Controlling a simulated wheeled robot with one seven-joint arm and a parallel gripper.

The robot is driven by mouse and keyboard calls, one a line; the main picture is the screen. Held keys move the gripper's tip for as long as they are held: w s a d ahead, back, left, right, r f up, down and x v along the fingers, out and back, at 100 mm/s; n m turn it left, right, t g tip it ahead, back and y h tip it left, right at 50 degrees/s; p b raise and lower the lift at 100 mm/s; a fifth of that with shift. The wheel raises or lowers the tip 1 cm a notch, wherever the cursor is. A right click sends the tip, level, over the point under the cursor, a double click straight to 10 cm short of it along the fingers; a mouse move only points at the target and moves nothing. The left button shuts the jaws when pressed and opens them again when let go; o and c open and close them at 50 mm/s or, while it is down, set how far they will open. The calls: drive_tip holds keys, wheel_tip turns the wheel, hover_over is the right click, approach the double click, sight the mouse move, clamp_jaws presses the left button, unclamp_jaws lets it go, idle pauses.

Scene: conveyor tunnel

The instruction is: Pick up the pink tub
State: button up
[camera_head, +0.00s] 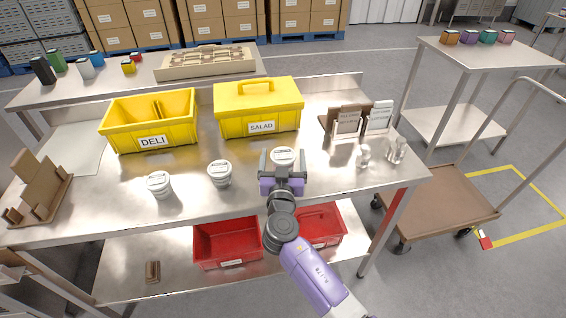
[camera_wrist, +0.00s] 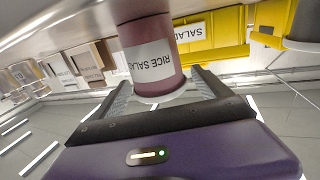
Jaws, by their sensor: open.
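The pink tub (camera_wrist: 151,52) shows in the wrist view, where the picture is upside down. It has a white label reading "RICE SALAD" and a pale lid. In the head view only its white lid (camera_head: 284,155) shows clearly, on the steel table in front of the yellow SALAD bin (camera_head: 259,112). My gripper (camera_head: 283,160) is open, with one finger on each side of the tub. In the wrist view the fingers (camera_wrist: 165,92) reach toward the lid end. I cannot tell whether they touch it.
Two more white-lidded tubs (camera_head: 219,173) (camera_head: 160,185) stand to the left. The yellow DELI bin (camera_head: 151,122) is behind them. Card holders (camera_head: 347,121) and small jars (camera_head: 363,157) stand to the right. Red bins (camera_head: 227,243) sit on the shelf below. A brown stand (camera_head: 39,187) is at far left.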

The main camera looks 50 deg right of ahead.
drive_tip(key=shift+c, duration=0.5)
drive_tip(key=c, duration=1.5)
drive_tip(key=shift+r, duration=0.1)
wheel_tip(320, 180, up, 20)
drive_tip(key=shift+p, duration=0.4)
